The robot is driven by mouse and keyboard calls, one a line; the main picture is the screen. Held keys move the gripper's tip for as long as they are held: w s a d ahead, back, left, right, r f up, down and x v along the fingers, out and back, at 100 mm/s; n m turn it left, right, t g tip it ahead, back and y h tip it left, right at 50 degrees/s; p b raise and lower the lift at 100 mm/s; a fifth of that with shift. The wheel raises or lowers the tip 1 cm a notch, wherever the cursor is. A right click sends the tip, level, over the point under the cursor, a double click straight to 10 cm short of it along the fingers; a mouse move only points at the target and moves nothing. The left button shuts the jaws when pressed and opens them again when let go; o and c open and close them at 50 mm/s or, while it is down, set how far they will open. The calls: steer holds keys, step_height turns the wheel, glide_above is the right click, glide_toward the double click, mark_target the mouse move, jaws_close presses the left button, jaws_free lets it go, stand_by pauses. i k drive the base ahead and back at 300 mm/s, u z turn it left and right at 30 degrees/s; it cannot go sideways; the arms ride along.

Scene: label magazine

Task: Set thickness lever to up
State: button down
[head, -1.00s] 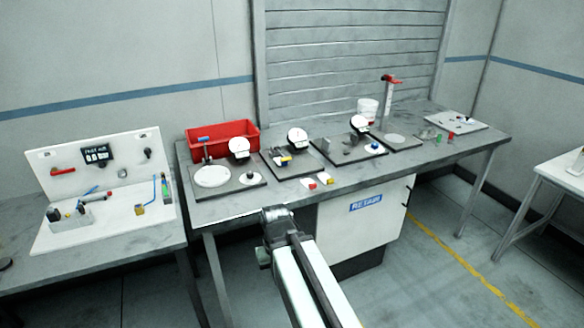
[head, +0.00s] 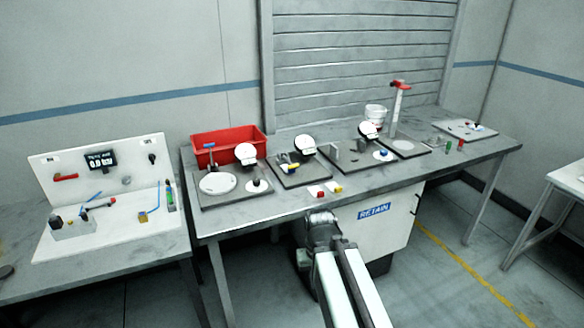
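No lever carries a readable thickness label, so I cannot tell for sure which one is the thickness lever. Candidates on the long grey bench (head: 215,222) are a small blue-tipped lever (head: 209,147) at the left gauge station and a red handle (head: 400,84) on the tall white column at the right. Another station has yellow and blue parts (head: 289,168) beneath a round white dial (head: 305,145). My gripper (head: 321,217) is low in front of the bench's front edge, apart from all the stations. Its fingers are too small and dark to read.
A red bin (head: 228,140) stands at the back left of the bench. A white panel station (head: 110,225) is on a separate table at the left. A cabinet marked RETAIN (head: 395,222) is below.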

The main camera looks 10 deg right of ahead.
mark_target(293, 166)
steer(key=i, duration=0.95)
steer(key=z, duration=0.05)
